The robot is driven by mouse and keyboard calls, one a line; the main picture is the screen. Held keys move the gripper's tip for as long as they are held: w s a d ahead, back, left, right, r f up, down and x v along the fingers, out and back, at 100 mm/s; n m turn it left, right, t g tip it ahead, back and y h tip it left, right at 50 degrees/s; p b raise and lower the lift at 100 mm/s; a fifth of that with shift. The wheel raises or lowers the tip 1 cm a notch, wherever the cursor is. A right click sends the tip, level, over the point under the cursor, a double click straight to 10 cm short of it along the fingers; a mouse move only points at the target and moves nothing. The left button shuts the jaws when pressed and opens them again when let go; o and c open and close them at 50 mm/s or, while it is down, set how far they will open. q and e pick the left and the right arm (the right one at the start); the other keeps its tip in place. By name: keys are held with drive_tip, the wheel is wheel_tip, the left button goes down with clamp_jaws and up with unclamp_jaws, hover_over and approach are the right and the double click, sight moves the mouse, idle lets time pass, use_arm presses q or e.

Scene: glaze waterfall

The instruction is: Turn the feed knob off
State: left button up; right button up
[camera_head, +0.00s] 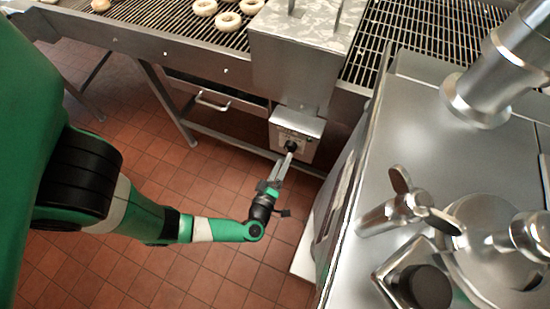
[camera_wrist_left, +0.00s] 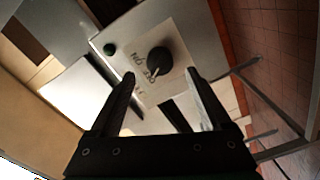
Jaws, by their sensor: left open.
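The feed knob (camera_head: 291,146) is a black round knob on a small grey control box (camera_head: 311,125) under the conveyor. In the left wrist view the knob (camera_wrist_left: 159,61) sits on a pale label plate with lettering, some of it hard to read. A white pointer mark shows on the knob's lower side. My left gripper (camera_head: 283,162) is just in front of the knob. In the left wrist view its two fingers (camera_wrist_left: 163,84) are open, with the knob a little beyond the tips and between their lines. My right gripper does not show.
The wire conveyor (camera_head: 150,14) carries several ring doughnuts (camera_head: 228,20) above. A steel counter (camera_head: 412,150) with metal fittings stands at right. A drawer handle (camera_head: 212,101) and table leg are left of the box. Tiled floor is clear below.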

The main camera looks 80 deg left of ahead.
use_arm(q)
drive_tip(key=p+v, duration=0.1)
drive_tip(key=v, duration=0.6)
idle(0.5)
